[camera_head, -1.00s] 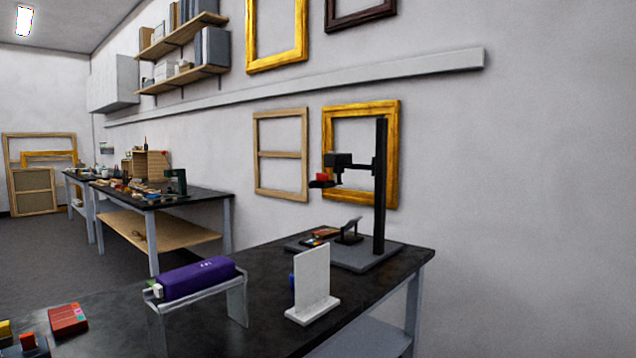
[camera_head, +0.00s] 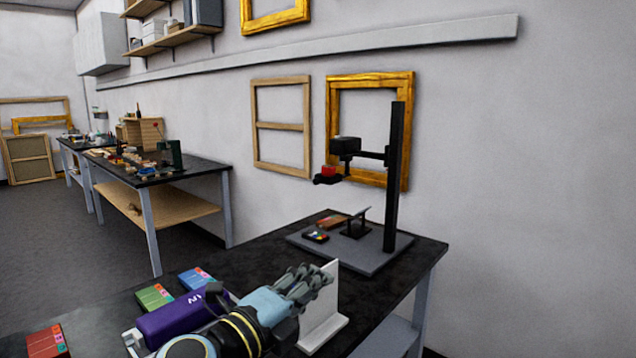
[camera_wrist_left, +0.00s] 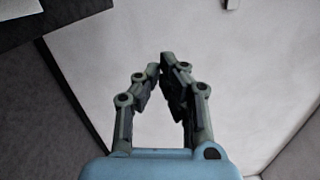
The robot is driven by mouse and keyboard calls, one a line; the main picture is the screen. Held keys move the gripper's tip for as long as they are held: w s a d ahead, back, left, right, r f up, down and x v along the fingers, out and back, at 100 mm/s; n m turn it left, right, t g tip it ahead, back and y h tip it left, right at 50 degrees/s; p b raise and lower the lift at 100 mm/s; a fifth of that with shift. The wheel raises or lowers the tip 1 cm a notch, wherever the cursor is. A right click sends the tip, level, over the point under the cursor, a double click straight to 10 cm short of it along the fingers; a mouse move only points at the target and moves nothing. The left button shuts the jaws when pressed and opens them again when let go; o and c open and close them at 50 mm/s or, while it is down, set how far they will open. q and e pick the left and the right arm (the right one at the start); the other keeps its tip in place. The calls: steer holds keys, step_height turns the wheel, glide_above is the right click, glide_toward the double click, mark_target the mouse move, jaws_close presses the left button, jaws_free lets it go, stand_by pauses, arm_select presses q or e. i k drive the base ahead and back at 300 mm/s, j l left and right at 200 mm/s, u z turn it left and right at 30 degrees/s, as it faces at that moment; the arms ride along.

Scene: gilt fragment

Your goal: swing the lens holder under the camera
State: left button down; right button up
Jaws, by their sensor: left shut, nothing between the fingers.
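The camera (camera_head: 345,146) is a black box on a side arm of a black post on a grey stand base (camera_head: 372,255). A small black holder with a red block (camera_head: 329,171), which looks like the lens holder, sits just below and left of the camera, off to its side. My left gripper (camera_head: 318,278) is over the front of the bench, in front of the white upright panel (camera_head: 322,318) and well short of the holder. Its fingers are shut and empty; they also show in the left wrist view (camera_wrist_left: 166,68). My right gripper is out of view.
The wall is behind.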

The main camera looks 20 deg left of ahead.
mark_target(319, 178)
steer(key=i+j, duration=0.65)
steer(key=i, duration=0.25)
